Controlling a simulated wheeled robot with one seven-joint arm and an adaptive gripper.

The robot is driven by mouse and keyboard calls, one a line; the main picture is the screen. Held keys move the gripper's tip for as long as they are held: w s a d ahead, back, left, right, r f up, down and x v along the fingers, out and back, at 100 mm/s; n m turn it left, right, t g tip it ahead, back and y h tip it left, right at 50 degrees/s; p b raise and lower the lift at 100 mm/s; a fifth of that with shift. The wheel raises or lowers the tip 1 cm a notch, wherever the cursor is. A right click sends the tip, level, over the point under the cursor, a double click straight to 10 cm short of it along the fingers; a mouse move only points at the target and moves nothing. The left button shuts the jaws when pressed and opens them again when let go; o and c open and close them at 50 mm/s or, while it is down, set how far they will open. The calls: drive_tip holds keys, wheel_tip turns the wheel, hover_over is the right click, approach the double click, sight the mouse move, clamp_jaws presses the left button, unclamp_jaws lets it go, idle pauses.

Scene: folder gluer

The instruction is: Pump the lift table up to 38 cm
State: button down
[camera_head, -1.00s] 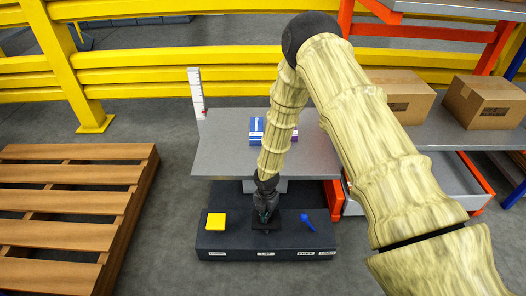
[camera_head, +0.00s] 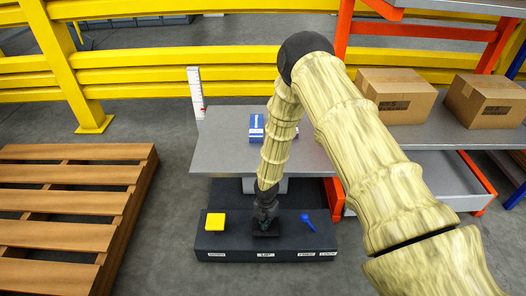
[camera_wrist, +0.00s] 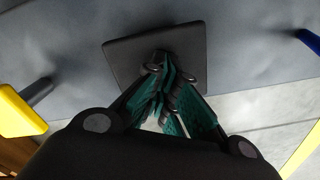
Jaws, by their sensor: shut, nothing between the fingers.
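The lift table's grey top (camera_head: 225,155) stands raised above its dark base (camera_head: 215,245). A white scale (camera_head: 194,82) with a small red marker stands at the table's back left; its figures are too small to read. The base carries a yellow pedal (camera_head: 215,220) at left, a black pedal (camera_head: 268,234) in the middle by a label that seems to read LIFT, and a blue lever (camera_head: 307,222) at right. My gripper (camera_head: 265,224) is shut and empty, pointing down at the black pedal. In the wrist view its fingertips (camera_wrist: 162,62) appear to touch the black pad (camera_wrist: 125,55).
A blue and white box (camera_head: 257,127) lies on the table top, with a purple item partly hidden behind my arm. A wooden pallet (camera_head: 70,205) lies at left. Yellow rails (camera_head: 200,75) run behind. Cartons (camera_head: 397,95) sit on a shelf at right.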

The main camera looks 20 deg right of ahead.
wheel_tip(320, 180, up, 9)
drive_tip(key=p, duration=0.7)
drive_tip(key=shift+f, duration=0.15)
drive_tip(key=shift+s+f+b, duration=0.1)
drive_tip(key=shift+f+b, duration=1.3)
drive_tip(key=shift+f, duration=2.35)
drive_tip(key=shift+r, duration=0.15)
wheel_tip(320, 180, up, 7)
drive_tip(key=p, duration=0.6)
drive_tip(key=shift+r, duration=0.2)
wheel_tip(320, 180, up, 6)
drive_tip(key=p, duration=0.4)
drive_tip(key=shift+p, duration=0.3)
